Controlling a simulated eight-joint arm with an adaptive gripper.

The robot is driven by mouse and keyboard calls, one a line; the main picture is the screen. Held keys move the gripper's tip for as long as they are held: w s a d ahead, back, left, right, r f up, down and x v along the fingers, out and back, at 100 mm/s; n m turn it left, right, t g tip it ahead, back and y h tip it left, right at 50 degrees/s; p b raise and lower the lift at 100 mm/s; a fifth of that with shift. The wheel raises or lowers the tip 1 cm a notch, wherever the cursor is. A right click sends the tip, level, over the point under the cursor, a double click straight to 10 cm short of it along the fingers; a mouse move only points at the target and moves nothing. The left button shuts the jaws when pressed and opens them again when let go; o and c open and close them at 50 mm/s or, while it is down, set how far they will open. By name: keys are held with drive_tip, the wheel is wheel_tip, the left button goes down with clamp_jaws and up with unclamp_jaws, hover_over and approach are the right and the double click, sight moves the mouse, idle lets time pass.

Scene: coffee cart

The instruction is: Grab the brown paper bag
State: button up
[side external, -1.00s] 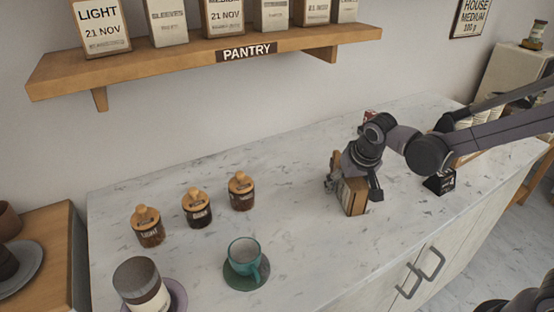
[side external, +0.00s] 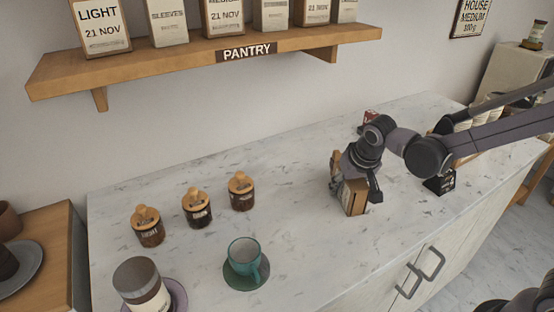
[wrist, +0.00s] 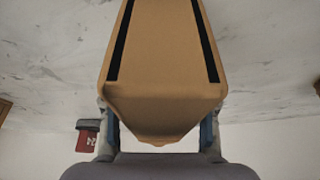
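The brown paper bag (side external: 355,198) stands on the marble counter in the side external view, partly hidden by my gripper and wrist. In the wrist view the tan bag (wrist: 162,50) with two dark stripes fills the upper middle. My gripper (wrist: 160,132) has one blue-padded finger on each side of the bag's near end, both appearing to touch it. In the side external view my gripper (side external: 350,180) is around the bag; its fingertips are mostly hidden there.
A teal cup (side external: 244,258) on a saucer and several wooden-lidded jars (side external: 197,210) stand left on the counter. A small dark box (side external: 439,184) is right of the bag. A red item (wrist: 87,135) shows behind. Counter between cup and bag is clear.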

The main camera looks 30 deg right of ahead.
drive_tip(key=c, duration=0.4)
